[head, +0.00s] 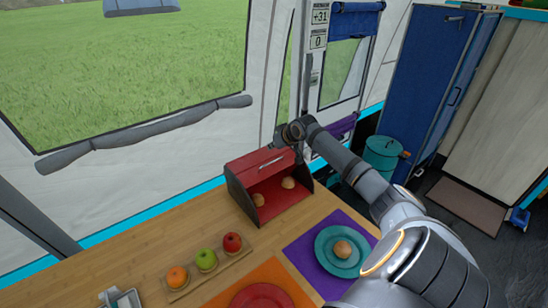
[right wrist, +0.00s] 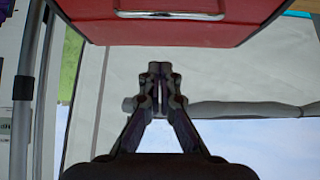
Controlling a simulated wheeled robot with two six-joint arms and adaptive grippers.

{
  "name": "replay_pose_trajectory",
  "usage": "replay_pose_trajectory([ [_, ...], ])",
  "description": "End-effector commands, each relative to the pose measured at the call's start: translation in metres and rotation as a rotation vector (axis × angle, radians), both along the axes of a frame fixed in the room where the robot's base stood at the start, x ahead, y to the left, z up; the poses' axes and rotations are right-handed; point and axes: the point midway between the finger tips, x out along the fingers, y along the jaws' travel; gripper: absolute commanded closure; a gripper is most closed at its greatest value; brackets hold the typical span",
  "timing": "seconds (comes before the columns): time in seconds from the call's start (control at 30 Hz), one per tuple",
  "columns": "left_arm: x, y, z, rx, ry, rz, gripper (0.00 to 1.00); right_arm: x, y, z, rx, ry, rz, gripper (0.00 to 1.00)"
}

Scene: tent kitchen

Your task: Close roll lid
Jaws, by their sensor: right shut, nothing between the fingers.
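The bread box (head: 236,192) stands at the back of the wooden table with dark sides and a red roll lid (head: 255,161). The lid is rolled up, and the front is open onto a red inside with two bread rolls (head: 288,183). A silver handle (head: 272,162) runs along the lid; it also shows at the top of the right wrist view (right wrist: 170,15). My right gripper (head: 290,133) is above and behind the lid, apart from the handle. In the wrist view its fingers (right wrist: 160,88) are together and empty. My left gripper is not in view.
A board (head: 222,264) with an orange and two apples lies left of the box. A teal plate (head: 325,254) with a bun sits on a purple mat (head: 300,250). A red plate (head: 262,296) lies on an orange mat. The tent wall is behind.

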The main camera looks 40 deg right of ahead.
Motion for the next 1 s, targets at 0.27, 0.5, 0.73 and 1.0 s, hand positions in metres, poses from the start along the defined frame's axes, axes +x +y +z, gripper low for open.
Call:
replay_pose_trajectory([
  [0.27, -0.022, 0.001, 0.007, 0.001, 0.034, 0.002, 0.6, 0.019, -0.001, -0.027, -0.003, 0.006, 0.003, 1.0],
  [0.5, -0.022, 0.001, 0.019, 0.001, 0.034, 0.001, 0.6, -0.004, 0.001, -0.038, -0.004, 0.005, 0.003, 1.0],
  [0.73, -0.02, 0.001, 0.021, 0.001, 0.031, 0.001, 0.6, -0.011, 0.002, -0.043, -0.001, 0.002, 0.002, 1.0],
  [1.0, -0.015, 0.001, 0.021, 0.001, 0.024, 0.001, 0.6, -0.01, 0.003, -0.044, -0.001, 0.0, 0.002, 1.0],
])
